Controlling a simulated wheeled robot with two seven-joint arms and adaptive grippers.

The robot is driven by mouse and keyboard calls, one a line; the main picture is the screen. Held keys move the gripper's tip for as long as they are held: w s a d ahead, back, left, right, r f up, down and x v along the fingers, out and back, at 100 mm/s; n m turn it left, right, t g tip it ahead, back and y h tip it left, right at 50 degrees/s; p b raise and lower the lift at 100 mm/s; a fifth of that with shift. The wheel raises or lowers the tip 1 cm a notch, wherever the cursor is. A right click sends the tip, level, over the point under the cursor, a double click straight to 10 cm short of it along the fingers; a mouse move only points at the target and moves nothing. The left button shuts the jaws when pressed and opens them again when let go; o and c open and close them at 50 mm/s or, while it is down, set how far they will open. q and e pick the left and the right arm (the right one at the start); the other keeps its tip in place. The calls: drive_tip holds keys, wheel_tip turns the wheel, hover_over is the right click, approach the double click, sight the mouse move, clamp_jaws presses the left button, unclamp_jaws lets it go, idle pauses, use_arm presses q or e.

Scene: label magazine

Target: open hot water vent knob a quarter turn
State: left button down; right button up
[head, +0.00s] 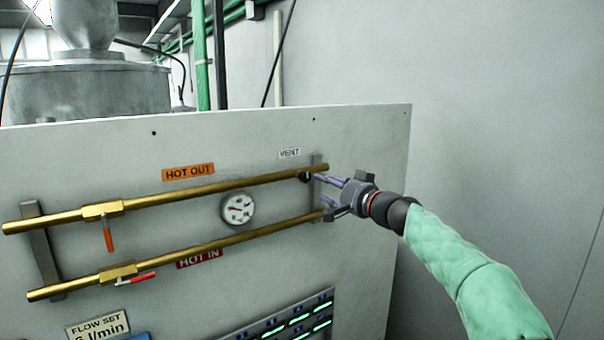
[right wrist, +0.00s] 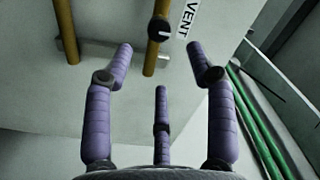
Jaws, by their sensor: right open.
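The vent knob (head: 305,176) is a small black knob on the upper brass pipe, just under the VENT label (head: 290,153). In the right wrist view the knob (right wrist: 160,29) is round and dark with a pale mark, ahead of the fingertips and beside the VENT label (right wrist: 192,18). My right gripper (head: 328,193) is open at the right end of the pipes, its purple fingers spread and close to the knob. In the right wrist view the fingers (right wrist: 163,65) are apart with nothing between them. Whether any fingertip touches the knob cannot be told. My left gripper is not in view.
A grey bracket (head: 317,205) holds the right pipe ends.

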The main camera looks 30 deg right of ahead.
sight(308, 177)
drive_tip(key=w+p, duration=0.1)
drive_tip(key=w, duration=0.2)
drive_tip(key=w+p, duration=0.2)
drive_tip(key=w, duration=0.1)
drive_tip(key=w+a+p, duration=0.1)
drive_tip(key=w+p, duration=0.1)
drive_tip(key=w, duration=0.1)
drive_tip(key=shift+w, duration=0.2)
drive_tip(key=shift+w+a, duration=0.1)
drive_tip(key=shift+w, duration=0.55)
clamp_jaws()
